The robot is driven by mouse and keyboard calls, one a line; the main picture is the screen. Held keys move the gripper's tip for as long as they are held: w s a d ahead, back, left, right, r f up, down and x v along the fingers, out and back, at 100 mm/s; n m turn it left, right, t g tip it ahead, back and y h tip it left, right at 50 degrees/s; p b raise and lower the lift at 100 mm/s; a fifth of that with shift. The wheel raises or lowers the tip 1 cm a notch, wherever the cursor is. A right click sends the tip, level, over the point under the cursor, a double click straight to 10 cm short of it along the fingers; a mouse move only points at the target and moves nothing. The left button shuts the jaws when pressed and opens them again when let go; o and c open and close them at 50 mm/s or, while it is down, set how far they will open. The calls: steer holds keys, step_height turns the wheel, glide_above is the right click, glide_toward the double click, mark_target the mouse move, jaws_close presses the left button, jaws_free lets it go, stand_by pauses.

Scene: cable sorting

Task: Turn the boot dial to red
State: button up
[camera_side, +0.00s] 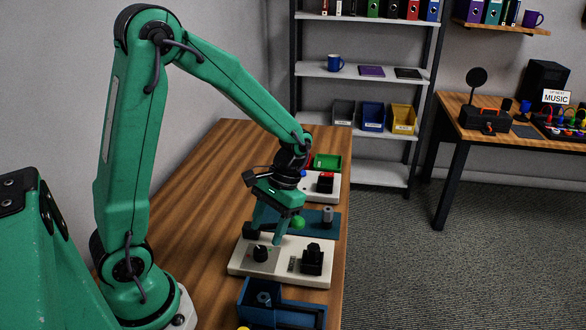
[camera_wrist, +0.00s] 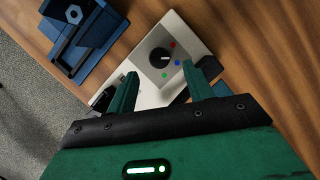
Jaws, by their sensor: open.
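The boot dial (camera_wrist: 160,58) is a round black knob with a white pointer line, on a cream panel (camera_wrist: 188,22). In the wrist view a red dot (camera_wrist: 173,44), a blue dot and a green dot lie around its right and lower side. The pointer appears to point right, between the red and blue dots. In the side view the dial (camera_side: 261,253) sits at the left of the panel. My gripper (camera_wrist: 160,90) is open and empty, its two green fingers apart below the dial in the wrist view. In the side view it hangs above the panel.
A blue holder (camera_side: 278,305) stands at the table's front. A black block-like control (camera_side: 312,260) rises from the panel's right part. Behind are a teal mat (camera_side: 325,218) with a grey cylinder, a green ball (camera_side: 298,222), and another panel with a red-topped black block (camera_side: 325,182). The wooden table's left side is clear.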

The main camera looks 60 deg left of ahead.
mark_target(260, 249)
steer(key=shift+x, duration=2.6)
steer(key=shift+c, duration=0.4)
steer(key=c, duration=0.9)
